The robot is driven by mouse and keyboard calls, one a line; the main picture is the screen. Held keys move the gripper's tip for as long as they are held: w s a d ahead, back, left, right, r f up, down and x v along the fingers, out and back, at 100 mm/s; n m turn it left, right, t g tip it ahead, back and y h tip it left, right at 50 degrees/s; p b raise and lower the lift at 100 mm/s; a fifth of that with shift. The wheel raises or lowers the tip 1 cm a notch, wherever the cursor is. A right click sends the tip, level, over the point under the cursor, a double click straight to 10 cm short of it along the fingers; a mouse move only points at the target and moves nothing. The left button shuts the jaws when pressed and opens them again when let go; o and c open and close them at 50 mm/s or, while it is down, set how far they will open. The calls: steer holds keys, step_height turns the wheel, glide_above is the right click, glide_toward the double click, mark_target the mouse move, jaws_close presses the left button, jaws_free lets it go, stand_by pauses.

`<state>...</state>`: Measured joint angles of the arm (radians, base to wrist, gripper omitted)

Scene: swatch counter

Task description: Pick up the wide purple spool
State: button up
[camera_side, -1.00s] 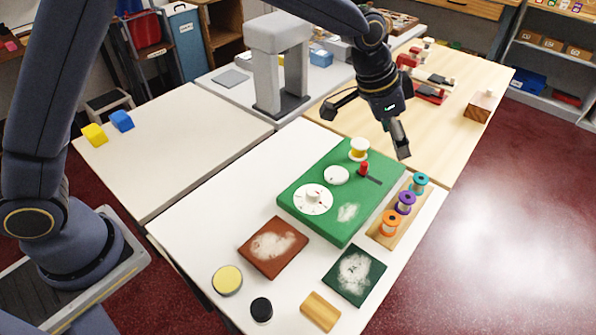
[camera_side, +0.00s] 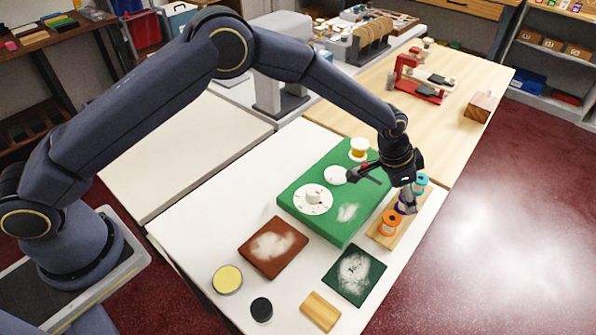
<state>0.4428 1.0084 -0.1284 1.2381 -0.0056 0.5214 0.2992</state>
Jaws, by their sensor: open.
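The purple spool (camera_side: 401,208) stands in the middle of a row of three on a wooden rack (camera_side: 381,236). It is mostly hidden behind my gripper. The orange spool (camera_side: 389,224) stands in front of it and the teal spool (camera_side: 420,184) behind it. My gripper (camera_side: 382,192) is open with its fingers spread wide. One finger points left over the green board, and the other reaches down at the purple spool. I cannot tell whether that finger touches the spool.
The green board (camera_side: 330,226) beside the rack carries white discs, a small red-topped part and a yellow-white spool (camera_side: 359,149). A brown square (camera_side: 273,247), a dark green square (camera_side: 354,274) and a wooden block (camera_side: 320,311) lie in front. The white table's left part is clear.

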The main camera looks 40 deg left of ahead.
steer(key=shift+x, duration=1.4)
steer(key=c, duration=1)
steer(key=shift+r, duration=0.2)
steer(key=shift+c, duration=0.2)
